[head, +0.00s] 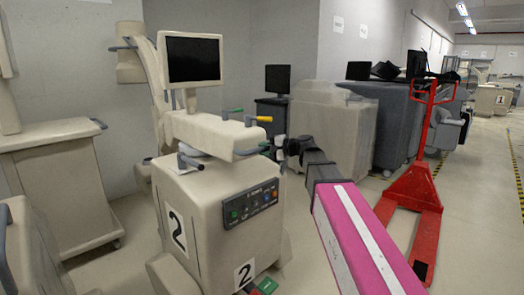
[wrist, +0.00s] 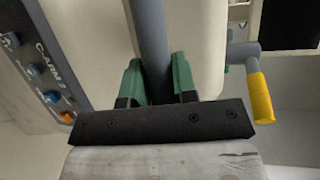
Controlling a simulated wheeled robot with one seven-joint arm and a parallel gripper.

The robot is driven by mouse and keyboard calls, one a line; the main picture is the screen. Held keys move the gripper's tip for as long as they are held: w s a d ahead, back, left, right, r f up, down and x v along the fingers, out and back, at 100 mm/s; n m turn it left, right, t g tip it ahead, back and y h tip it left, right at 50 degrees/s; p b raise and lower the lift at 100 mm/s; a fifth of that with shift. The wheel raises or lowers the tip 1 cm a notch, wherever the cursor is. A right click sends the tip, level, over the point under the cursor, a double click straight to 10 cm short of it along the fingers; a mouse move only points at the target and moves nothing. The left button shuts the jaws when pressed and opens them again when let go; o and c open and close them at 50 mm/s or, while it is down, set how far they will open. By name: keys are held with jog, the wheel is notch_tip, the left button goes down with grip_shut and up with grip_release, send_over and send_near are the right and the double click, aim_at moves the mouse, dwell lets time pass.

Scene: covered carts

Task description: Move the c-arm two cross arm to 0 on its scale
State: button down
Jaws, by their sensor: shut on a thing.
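The c-arm two (head: 200,215) is a cream cart with a large 2 on its side and a monitor on top. Its cross arm (head: 212,133) is the thick cream beam above the body. It also fills the upper middle of the wrist view (wrist: 198,45). My gripper (head: 271,150) is at the beam's right end. In the wrist view its green fingers (wrist: 155,82) are shut around a grey bar (wrist: 152,35) beside the beam.
A yellow-tipped lever (head: 262,119) stands close to my gripper; a green-tipped one (head: 236,111) is farther left. The button panel (head: 250,203) is below. A red pallet jack (head: 414,185) stands right of my arm. A covered cart (head: 332,125) is behind.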

jog(key=shift+s, duration=0.15)
jog(key=c, duration=0.9)
grip_release()
jog(key=shift+s+a, duration=0.2)
jog(key=shift+a, duration=0.05)
jog(key=shift+d, duration=0.1)
jog(key=shift+v, duration=5.3)
